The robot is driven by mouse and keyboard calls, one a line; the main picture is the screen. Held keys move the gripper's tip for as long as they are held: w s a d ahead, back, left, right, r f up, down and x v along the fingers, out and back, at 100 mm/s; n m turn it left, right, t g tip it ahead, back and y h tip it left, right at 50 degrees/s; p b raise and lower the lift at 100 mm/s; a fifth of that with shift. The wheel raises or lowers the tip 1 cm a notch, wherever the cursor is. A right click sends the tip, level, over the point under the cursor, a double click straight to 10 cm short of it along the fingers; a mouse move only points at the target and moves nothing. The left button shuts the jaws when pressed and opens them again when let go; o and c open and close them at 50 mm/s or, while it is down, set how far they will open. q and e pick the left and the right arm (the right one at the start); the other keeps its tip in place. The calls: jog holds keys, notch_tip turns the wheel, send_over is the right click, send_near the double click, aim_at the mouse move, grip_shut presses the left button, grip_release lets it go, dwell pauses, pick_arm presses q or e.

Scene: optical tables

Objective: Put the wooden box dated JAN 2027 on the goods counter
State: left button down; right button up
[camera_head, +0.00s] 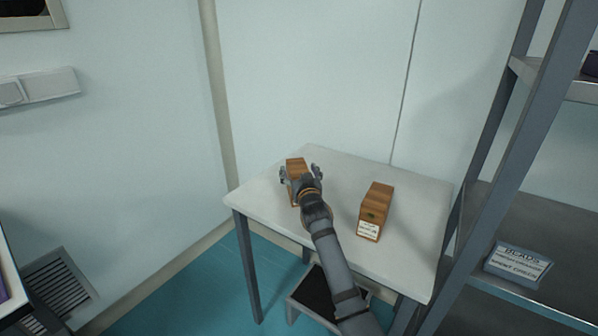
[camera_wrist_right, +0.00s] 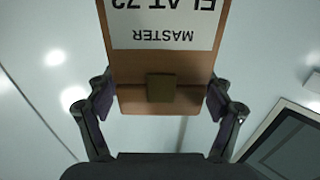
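Two wooden boxes are on a white table in the head view. The left wooden box (camera_head: 296,164) is at the table's back left, and my right gripper (camera_head: 300,177) is at it. In the right wrist view this box (camera_wrist_right: 162,76) lies between the two fingers, pads close along both its sides; I cannot tell whether they press on it. My left gripper is not in view.
The white table (camera_head: 405,262) has clear top around both boxes. A grey metal shelf unit (camera_head: 530,240) stands close on the right, with a sign reading "BLADS" (camera_head: 518,266) on a shelf edge. The wall is close behind the table.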

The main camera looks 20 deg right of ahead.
jog(key=shift+r, duration=0.1)
jog(key=s+a, duration=0.1)
jog(key=s, duration=1.1)
jog(key=shift+a+p, duration=0.25)
jog(key=shift+p, duration=0.05)
